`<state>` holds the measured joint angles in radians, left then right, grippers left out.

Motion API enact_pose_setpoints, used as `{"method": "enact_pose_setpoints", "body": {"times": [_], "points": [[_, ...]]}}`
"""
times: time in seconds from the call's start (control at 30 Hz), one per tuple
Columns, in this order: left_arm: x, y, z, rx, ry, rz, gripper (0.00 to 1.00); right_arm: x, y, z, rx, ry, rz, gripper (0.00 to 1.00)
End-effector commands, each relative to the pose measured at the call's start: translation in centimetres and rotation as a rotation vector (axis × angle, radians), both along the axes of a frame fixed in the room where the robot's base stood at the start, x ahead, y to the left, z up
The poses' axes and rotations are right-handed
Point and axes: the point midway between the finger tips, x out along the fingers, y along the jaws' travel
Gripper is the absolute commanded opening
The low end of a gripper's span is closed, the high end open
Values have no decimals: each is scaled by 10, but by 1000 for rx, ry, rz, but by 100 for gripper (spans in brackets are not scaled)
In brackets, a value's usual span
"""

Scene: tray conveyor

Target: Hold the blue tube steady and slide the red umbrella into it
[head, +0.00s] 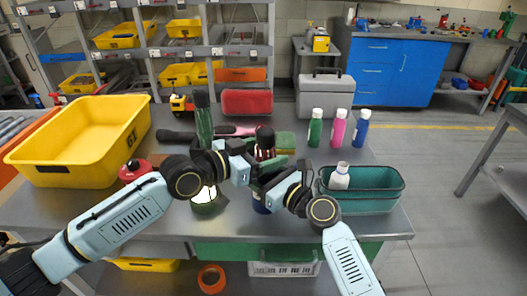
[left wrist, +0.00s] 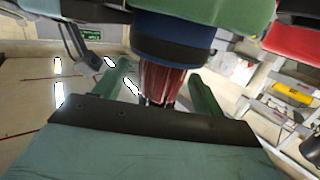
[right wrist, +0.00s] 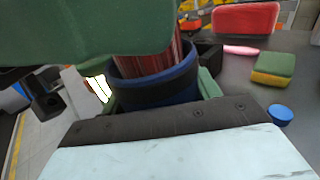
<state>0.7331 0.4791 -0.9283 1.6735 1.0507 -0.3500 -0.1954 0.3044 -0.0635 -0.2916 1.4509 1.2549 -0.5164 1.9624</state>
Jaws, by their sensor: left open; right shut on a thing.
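The blue tube (right wrist: 155,88) stands between the green fingers of my right gripper (right wrist: 157,92), which is shut on it. The red umbrella (right wrist: 147,60) rises from the tube's mouth, its lower end inside and hidden by the rim. In the head view the umbrella's dark top (head: 265,135) shows between my arms, and a little of the tube (head: 261,205) shows below. My left gripper (left wrist: 155,90) is open, its fingers on either side of the red umbrella (left wrist: 160,80), just above the tube (left wrist: 175,38). Whether a finger touches it, I cannot tell.
A yellow bin (head: 85,140) stands at left and a teal basket (head: 365,203) with a white bottle at right. Several small bottles (head: 338,127), a red case (head: 247,102) and a grey toolbox (head: 326,95) stand behind. A dark green bottle (head: 203,120) is close to my left arm.

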Motion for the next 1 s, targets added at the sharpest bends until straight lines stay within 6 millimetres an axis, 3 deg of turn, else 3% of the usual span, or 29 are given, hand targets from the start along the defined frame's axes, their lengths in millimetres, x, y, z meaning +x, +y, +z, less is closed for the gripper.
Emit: {"method": "enact_pose_setpoints", "body": {"times": [0.17, 0.7, 1.0], "points": [[-5, 8, 1, 0, 0, 1, 70, 0, 0, -1, 0, 1, 0, 37], [-61, 85, 15, 2, 0, 1, 70, 0, 0, 0, 0, 1, 0, 37], [-70, 96, 18, 0, 0, 0, 70, 0, 0, 0, 0, 1, 0, 37]]}}
